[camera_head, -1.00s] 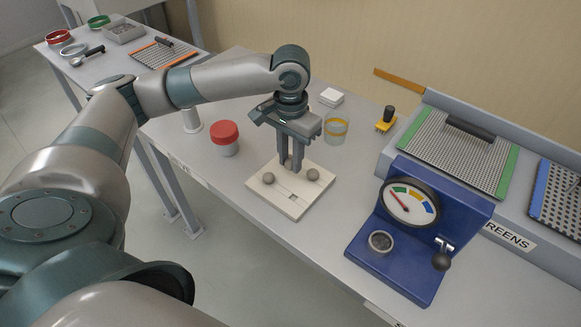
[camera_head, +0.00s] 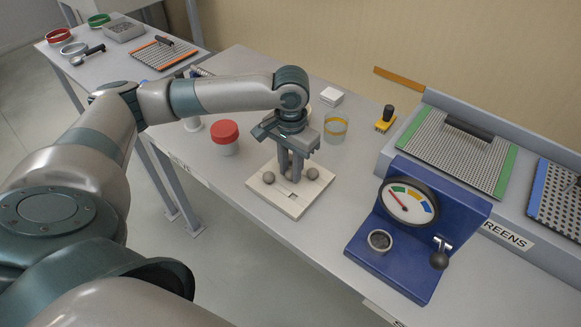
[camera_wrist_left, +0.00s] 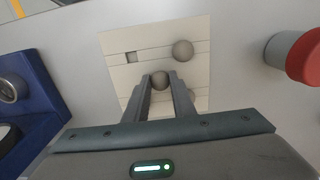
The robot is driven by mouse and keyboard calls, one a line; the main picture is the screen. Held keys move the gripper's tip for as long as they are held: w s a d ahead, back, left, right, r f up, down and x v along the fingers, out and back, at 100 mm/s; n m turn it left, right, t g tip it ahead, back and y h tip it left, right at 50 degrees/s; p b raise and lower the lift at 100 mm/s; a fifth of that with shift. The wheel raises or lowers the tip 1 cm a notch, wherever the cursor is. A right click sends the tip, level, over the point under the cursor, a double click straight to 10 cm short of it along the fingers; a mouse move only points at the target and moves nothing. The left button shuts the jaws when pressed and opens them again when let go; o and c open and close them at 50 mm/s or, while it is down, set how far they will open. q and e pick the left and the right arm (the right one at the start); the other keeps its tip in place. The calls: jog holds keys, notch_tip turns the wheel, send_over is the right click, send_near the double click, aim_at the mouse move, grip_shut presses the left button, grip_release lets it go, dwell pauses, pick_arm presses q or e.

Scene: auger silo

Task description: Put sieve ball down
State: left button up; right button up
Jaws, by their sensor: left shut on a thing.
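A cream board (camera_head: 295,205) with grooves and a small square hole lies on the bench below my left gripper (camera_head: 290,178). The left gripper points down and is shut on a grey sieve ball (camera_wrist_left: 160,80), seen between its fingertips in the wrist view; the fingers hide this ball in the head view. It is at or just above the board; I cannot tell if it touches. My right gripper is not in view.
A blue gauge stand (camera_head: 420,230) is at right, before the screens (camera_head: 450,150). Bare bench lies between board and stand.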

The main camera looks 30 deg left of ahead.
aim_at(291, 170)
pick_arm(q)
jog(key=o, duration=0.7)
jog(key=shift+f, duration=0.1)
jog(key=shift+c, duration=0.2)
jog(key=o, duration=0.4)
jog(key=shift+c, duration=0.2)
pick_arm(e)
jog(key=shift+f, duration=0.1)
pick_arm(q)
jog(key=shift+r, duration=0.4)
notch_tip(291, 170, up, 12)
jog(key=b, duration=0.1)
jog(key=shift+f+b, duration=0.25)
jog(key=shift+b, duration=0.1)
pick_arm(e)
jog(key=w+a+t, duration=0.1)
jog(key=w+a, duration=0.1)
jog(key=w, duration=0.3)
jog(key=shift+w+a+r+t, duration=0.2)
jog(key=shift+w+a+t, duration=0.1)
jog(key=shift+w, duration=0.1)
pick_arm(q)
jog(key=shift+c, duration=0.4)
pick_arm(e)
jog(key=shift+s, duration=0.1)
